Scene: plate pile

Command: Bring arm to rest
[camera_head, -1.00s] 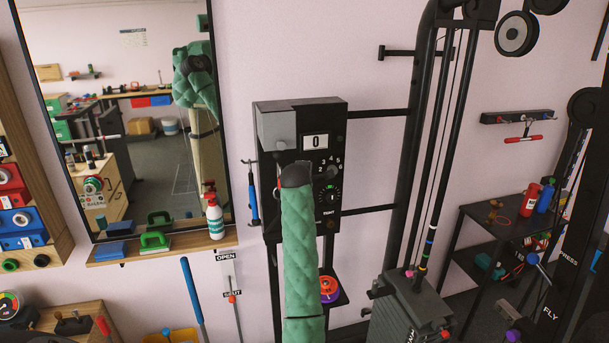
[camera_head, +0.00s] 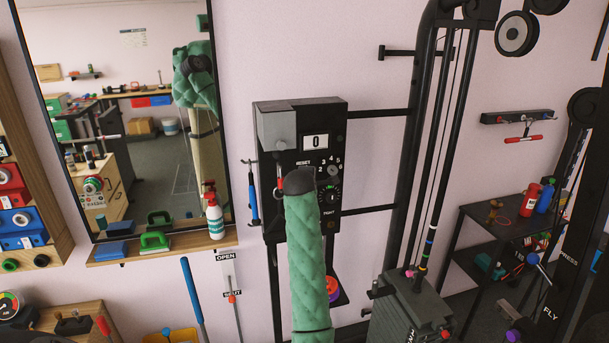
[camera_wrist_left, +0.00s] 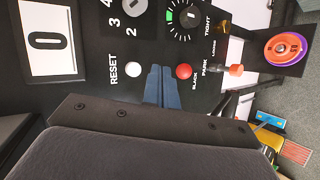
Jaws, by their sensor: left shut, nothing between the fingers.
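My left arm, in a green quilted sleeve, rises from the bottom of the head view to the front of a black wall panel (camera_head: 338,112). Its dark wrist end covers the lower panel and hides my left gripper there. In the left wrist view my left gripper (camera_wrist_left: 163,72) is shut and empty, its blue-grey fingers together. The fingertips appear between a white RESET button (camera_wrist_left: 133,69) and a red SLACK button (camera_wrist_left: 184,71); I cannot tell whether they touch the panel. My right gripper is not in view.
The panel has a display (camera_head: 316,142) reading 0 and a green-marked dial (camera_head: 331,194). A mirror (camera_head: 150,150) and a wooden shelf (camera_head: 185,243) with a spray bottle (camera_head: 214,216) are to the left. A black cable machine (camera_head: 410,310) stands to the right.

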